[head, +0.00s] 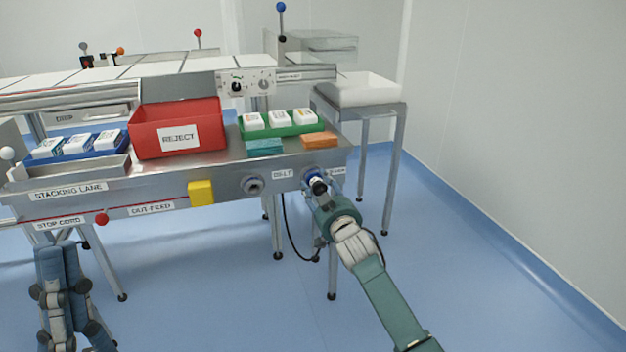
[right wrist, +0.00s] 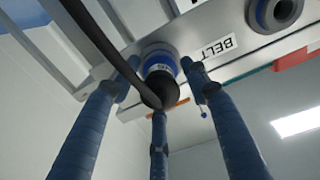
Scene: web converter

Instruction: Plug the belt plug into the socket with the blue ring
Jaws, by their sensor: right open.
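The black belt plug (right wrist: 160,90) sits at the socket with the blue ring (right wrist: 158,62) in the right wrist view, in line with it. It seems to meet the socket, but I cannot tell how deep it is. Its black cable (right wrist: 100,40) runs off to the upper left. My right gripper (head: 318,184) is at the panel's right end in the head view. Its blue fingers stand open around the plug, with gaps visible beside it. The plug and ring are mostly hidden in the head view. My left gripper (head: 58,252) is at the lower left, away from the panel.
A second, grey socket (head: 252,185) is left of the BELT label (head: 283,173). A yellow block (head: 201,192) and a red knob (head: 102,219) are on the front edge. A red REJECT bin (head: 178,125) and a green tray (head: 282,129) stand above. The floor in front is clear.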

